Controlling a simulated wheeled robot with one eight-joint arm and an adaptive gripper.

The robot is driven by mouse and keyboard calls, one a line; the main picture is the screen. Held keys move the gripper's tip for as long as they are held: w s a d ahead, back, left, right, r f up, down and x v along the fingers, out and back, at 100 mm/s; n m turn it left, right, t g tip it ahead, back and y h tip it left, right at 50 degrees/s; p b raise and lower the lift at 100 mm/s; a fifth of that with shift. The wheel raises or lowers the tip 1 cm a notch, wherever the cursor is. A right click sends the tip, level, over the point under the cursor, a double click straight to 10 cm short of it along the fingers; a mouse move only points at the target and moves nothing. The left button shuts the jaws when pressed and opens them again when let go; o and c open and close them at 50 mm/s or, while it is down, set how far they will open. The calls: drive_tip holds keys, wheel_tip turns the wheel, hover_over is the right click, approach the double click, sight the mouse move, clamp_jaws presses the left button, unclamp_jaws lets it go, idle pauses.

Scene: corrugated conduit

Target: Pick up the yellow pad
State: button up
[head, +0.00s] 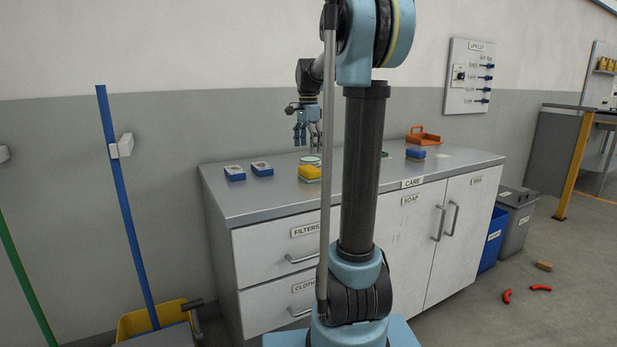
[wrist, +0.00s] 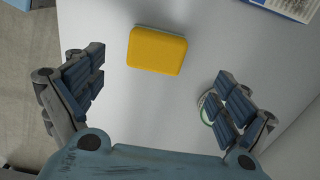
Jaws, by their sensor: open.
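In the wrist view the yellow pad (wrist: 157,50) lies flat at the upper middle, ahead of and between my spread fingers. My gripper (head: 308,138) hangs above the counter, pointing down, in the head view. In the wrist view my gripper (wrist: 160,95) is open with nothing between its fingers. The pad is apart from both fingers.
A round green-rimmed item (wrist: 212,107) lies partly behind my right finger in the wrist view. A wall stands behind the counter.

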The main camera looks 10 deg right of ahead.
sight(309, 167)
drive_tip(key=shift+s+d+f, duration=0.1)
drive_tip(key=shift+f, duration=2.25)
drive_tip(key=shift+s+d+f, duration=0.1)
drive_tip(key=shift+f, duration=2.25)
drive_tip(key=shift+c, duration=0.3)
drive_tip(key=c, duration=1.1)
drive_tip(key=shift+r, duration=0.1)
wheel_tip(309, 167, up, 10)
drive_tip(key=shift+f, duration=0.1)
